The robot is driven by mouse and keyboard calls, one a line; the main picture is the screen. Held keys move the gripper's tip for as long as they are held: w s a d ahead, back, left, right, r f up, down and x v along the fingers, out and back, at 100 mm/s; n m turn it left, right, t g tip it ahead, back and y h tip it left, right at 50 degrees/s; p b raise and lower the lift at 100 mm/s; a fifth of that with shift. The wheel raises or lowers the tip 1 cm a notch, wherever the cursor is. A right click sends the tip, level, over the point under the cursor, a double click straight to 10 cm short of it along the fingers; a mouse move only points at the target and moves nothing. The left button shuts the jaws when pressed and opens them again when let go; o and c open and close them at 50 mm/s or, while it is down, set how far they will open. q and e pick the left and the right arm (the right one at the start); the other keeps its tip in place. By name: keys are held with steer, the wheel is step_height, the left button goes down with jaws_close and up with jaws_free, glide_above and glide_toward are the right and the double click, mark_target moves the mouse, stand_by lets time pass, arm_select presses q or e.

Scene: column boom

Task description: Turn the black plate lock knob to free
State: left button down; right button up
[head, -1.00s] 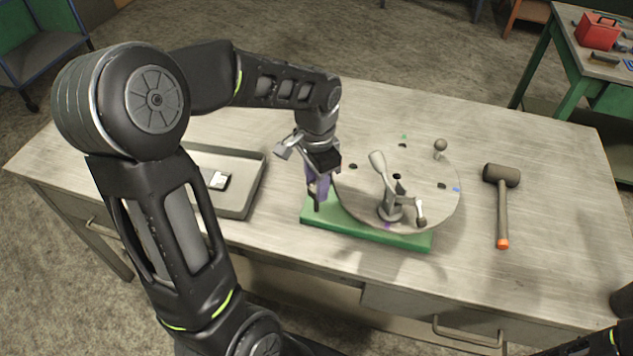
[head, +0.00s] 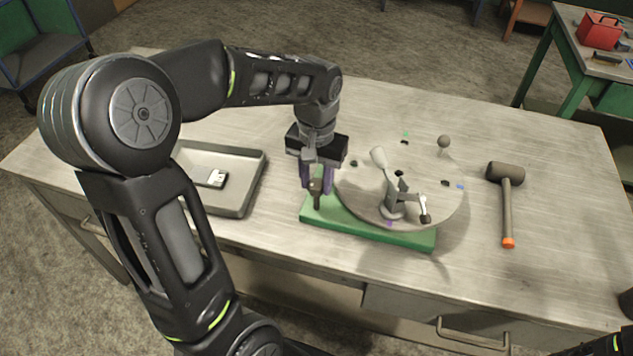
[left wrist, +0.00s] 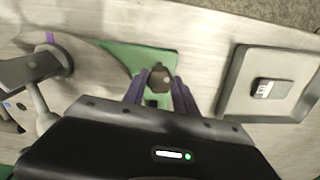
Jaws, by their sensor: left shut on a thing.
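The black plate lock knob (head: 316,198) stands at the left end of the green base (head: 385,233), beside the round grey plate (head: 425,190). My left gripper (head: 317,183) points down over it, its purple fingers on either side of the knob, shut on it. In the left wrist view, the knob's rounded dark top (left wrist: 160,79) shows between the two fingers (left wrist: 158,88). Its lower part and any lock marking are hidden or too small to read. My right gripper is out of view; only a bit of dark arm shows at the bottom right corner.
A grey tray (head: 257,178) with a small black-and-white item (head: 217,178) lies left of the base. A mallet (head: 506,205) lies to the right. The table's back is mostly clear.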

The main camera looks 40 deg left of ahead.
arm_select(q)
steer(key=n+b, duration=0.1)
steer(key=n, duration=0.4)
steer(key=shift+n, duration=0.3)
steer(key=shift+n+b, duration=0.65)
steer(key=shift+n, duration=1.55)
steer(key=c, duration=1)
jaws_free()
steer(key=shift+o, duration=0.2)
step_height(320, 180, up, 8)
steer(key=shift+f, duration=0.1)
